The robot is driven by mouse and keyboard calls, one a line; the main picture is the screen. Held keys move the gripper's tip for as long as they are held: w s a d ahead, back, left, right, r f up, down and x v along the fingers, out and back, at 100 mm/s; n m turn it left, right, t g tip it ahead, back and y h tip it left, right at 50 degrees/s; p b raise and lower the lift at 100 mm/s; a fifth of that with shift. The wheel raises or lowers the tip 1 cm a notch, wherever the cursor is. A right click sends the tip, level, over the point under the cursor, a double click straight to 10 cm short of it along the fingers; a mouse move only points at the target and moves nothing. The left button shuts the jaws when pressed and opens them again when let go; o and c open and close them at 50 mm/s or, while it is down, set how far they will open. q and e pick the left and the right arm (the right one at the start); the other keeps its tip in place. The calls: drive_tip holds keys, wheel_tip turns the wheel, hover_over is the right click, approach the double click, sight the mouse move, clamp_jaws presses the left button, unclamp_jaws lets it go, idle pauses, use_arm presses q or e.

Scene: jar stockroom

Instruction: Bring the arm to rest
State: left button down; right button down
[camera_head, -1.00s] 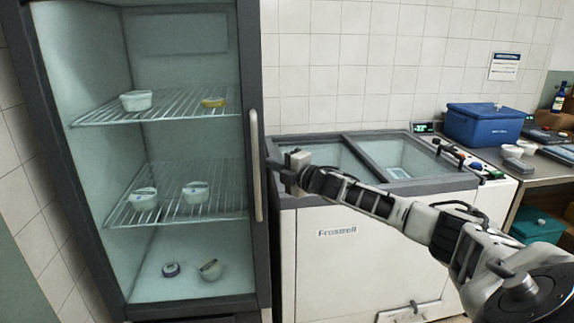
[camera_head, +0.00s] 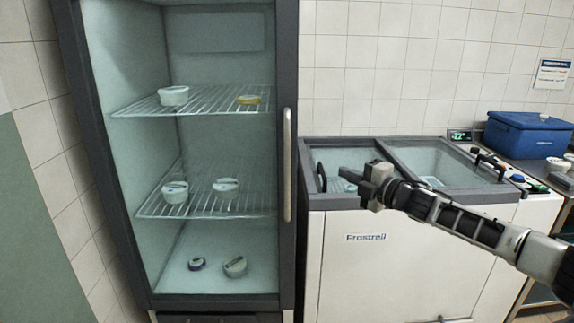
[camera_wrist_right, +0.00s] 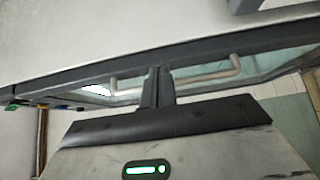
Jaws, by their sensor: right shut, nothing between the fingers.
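My right arm reaches in from the right in the head view, in front of the chest freezer (camera_head: 400,265). My right gripper (camera_head: 366,187) is shut and empty near the freezer's front top edge, apart from the fridge handle. In the right wrist view the fingers (camera_wrist_right: 156,88) are together, with the freezer's dark rim and glass behind them. My left gripper does not show.
A tall glass-front fridge (camera_head: 287,60) with a vertical handle (camera_head: 287,165) stands left of the freezer. Several small jars sit on its shelves and floor, including a white tub (camera_head: 173,96). A blue cool box (camera_head: 530,135) stands on the counter at right.

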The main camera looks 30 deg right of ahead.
drive_tip(key=s+a+f+m+g, duration=0.2)
drive_tip(key=s+a+f+m, duration=0.15)
drive_tip(key=a+f, duration=0.6)
drive_tip(key=s+a+f+m+g, duration=0.1)
drive_tip(key=s+a+f+m, duration=0.25)
drive_tip(key=a+f, duration=0.6)
drive_tip(key=s+a+f+m+g, duration=0.2)
drive_tip(key=s+a+f+m, duration=0.2)
drive_tip(key=s+a, duration=0.4)
drive_tip(key=s+a+f+m+g, duration=0.2)
drive_tip(key=s+a+f+m, duration=0.2)
drive_tip(key=s+a, duration=0.5)
drive_tip(key=shift+s+a+f+m, duration=0.25)
drive_tip(key=shift+s+f+m, duration=0.1)
drive_tip(key=shift+s+m, duration=0.75)
drive_tip(key=shift+w, duration=0.1)
